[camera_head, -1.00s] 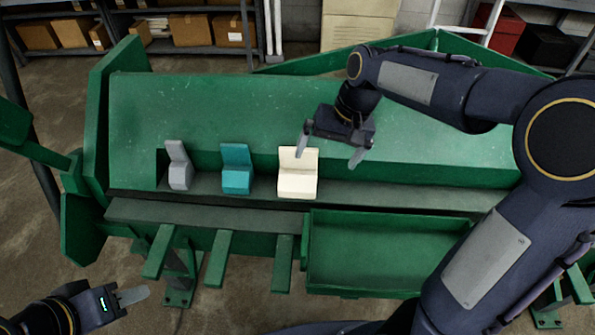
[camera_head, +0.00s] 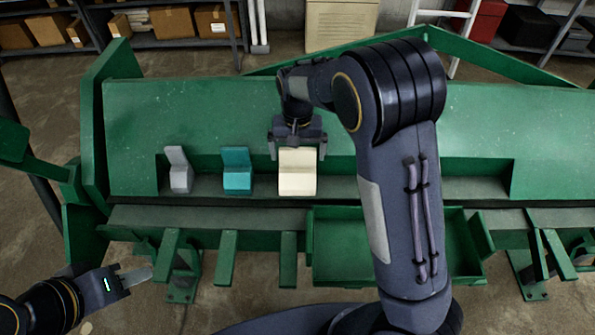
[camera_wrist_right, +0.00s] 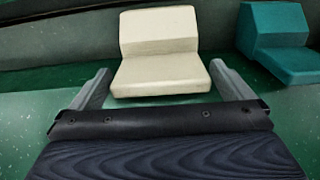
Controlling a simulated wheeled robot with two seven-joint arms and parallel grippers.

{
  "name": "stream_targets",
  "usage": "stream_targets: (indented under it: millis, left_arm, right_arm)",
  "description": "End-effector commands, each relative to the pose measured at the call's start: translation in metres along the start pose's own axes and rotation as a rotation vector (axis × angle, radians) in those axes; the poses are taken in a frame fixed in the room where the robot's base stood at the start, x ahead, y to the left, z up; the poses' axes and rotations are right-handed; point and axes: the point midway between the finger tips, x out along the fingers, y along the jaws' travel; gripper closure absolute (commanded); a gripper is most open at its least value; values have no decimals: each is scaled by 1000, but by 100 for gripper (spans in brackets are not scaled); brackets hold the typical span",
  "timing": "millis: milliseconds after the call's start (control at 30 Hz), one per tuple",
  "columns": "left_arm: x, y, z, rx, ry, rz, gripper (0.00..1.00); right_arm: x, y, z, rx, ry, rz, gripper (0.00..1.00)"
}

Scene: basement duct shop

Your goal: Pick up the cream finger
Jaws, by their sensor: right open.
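The cream finger (camera_head: 298,178) stands in the slot of the green machine, at the right end of a row of three. In the right wrist view the cream finger (camera_wrist_right: 160,55) lies ahead, between the lines of the two fingertips. My right gripper (camera_head: 297,150) is open and empty, just behind and above the cream finger, with one fingertip to each side. In the right wrist view my right gripper's fingers (camera_wrist_right: 160,88) are spread wider than the block. Whether they touch it I cannot tell. My left gripper (camera_head: 137,277) is low at the left, away from the fingers; its opening is unclear.
A teal finger (camera_head: 237,172) stands left of the cream one with a gap, and a grey finger (camera_head: 178,170) further left. The slot to the right of the cream finger is clear. A green tray (camera_head: 340,250) sits below, partly hidden by my right arm.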

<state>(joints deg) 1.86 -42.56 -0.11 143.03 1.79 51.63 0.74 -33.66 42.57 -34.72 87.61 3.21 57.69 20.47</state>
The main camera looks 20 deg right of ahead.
Motion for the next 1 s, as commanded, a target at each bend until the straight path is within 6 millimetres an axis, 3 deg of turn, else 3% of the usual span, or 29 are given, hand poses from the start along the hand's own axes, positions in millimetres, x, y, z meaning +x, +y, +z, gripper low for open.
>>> stream_targets:
  millis: [100, 333, 767, 1000]
  left_arm:
    - [-2, 1, -1, 0, 0, 0, 64]
    - [-1, 1, -1, 0, 0, 0, 64]
    - [-1, 1, -1, 0, 0, 0, 64]
    - [-1, 1, -1, 0, 0, 0, 64]
  right_arm:
    - [10, 0, 0, 0, -1, 1, 0]
    - [12, 0, 0, -1, 1, -1, 0]
    - [11, 0, 0, -1, 1, -1, 55]
    - [10, 0, 0, -1, 2, -2, 55]
